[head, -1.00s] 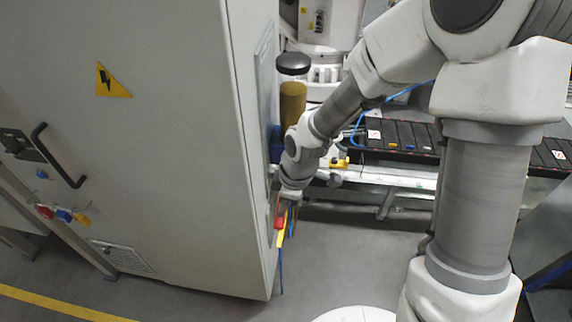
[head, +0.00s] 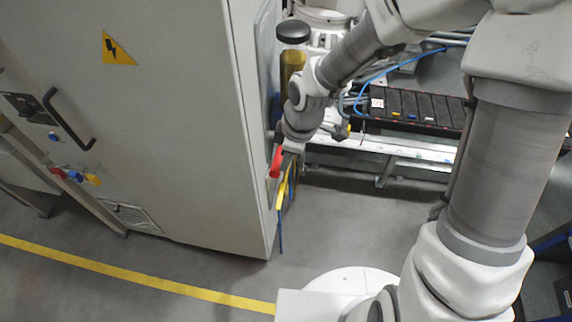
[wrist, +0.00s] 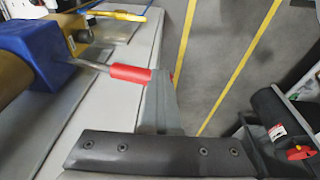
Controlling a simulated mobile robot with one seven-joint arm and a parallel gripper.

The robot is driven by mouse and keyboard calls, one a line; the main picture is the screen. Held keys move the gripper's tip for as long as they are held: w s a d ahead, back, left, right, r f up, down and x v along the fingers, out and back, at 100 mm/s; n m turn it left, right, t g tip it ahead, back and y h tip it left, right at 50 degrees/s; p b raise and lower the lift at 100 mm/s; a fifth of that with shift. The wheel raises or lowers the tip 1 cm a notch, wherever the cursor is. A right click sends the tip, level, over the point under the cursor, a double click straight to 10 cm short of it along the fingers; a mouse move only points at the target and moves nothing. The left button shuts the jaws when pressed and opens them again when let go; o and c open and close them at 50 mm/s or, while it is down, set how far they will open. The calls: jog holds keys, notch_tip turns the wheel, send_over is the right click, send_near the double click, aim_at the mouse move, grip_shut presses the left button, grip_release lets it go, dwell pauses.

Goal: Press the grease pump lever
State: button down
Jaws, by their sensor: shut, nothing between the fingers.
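The grease pump (head: 292,65) is mounted on the side of the grey cabinet, with an amber reservoir, black cap and blue body. In the wrist view its blue body (wrist: 38,55) is at the upper left. A metal lever with a red grip (wrist: 131,74) reaches from it to the right. The red grip (head: 276,162) also shows in the head view, just below and left of my wrist. My gripper (head: 287,166) is shut and empty, right beside the red grip. In the wrist view a grey finger is by the grip's end; contact cannot be told.
The grey cabinet (head: 160,120) stands close on the left of my gripper. Yellow and blue strips (head: 281,205) hang below the grip. A rail bench with a black tray (head: 425,110) lies behind. Grey floor (head: 345,225) is open at the right of the cabinet.

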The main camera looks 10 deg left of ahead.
jog(key=s+p+v, duration=0.1)
jog(key=v, duration=0.6)
jog(key=shift+a+r, duration=0.2)
jog(key=shift+a, duration=0.05)
jog(key=shift+p, duration=0.3)
jog(key=w+a+r+n+h+p, duration=0.3)
jog(key=w+a+n+p, duration=0.1)
jog(key=n+p, duration=0.2)
jog(key=shift+a+r+n, duration=0.2)
jog(key=shift+a+n, duration=0.05)
jog(key=shift+n, duration=0.65)
jog(key=shift+w+f, duration=0.15)
jog(key=f+b, duration=0.1)
jog(key=f, duration=0.1)
jog(key=f+b, duration=0.4)
jog(key=shift+w+d+f, duration=0.2)
jog(key=shift+d+f, duration=0.1)
jog(key=shift+f, duration=0.05)
